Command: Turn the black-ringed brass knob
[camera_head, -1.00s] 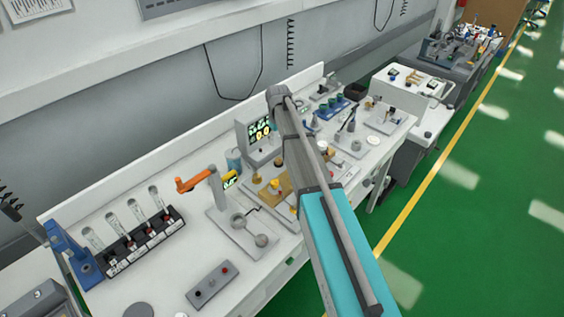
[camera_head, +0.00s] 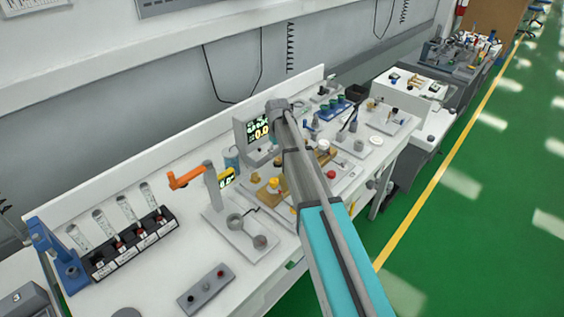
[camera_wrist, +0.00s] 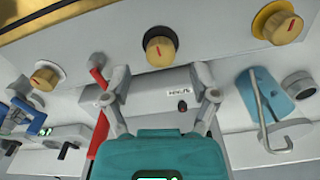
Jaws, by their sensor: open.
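A second brass knob (camera_wrist: 160,44) with a red mark is at the top centre, and a third one (camera_wrist: 44,76) is at the left. My gripper (camera_wrist: 160,74) is open and empty, its two fingers apart below the centre knob in the picture. In the head view my arm hides the gripper, and I cannot pick out the black-ringed knob there.
A red lever (camera_wrist: 98,124) is beside the left finger. A blue part with a metal hook (camera_wrist: 262,105) is at the right. In the head view, an orange-handled stand (camera_head: 190,177), a tube rack (camera_head: 128,246) and a lit monitor (camera_head: 255,130) share the white worktop.

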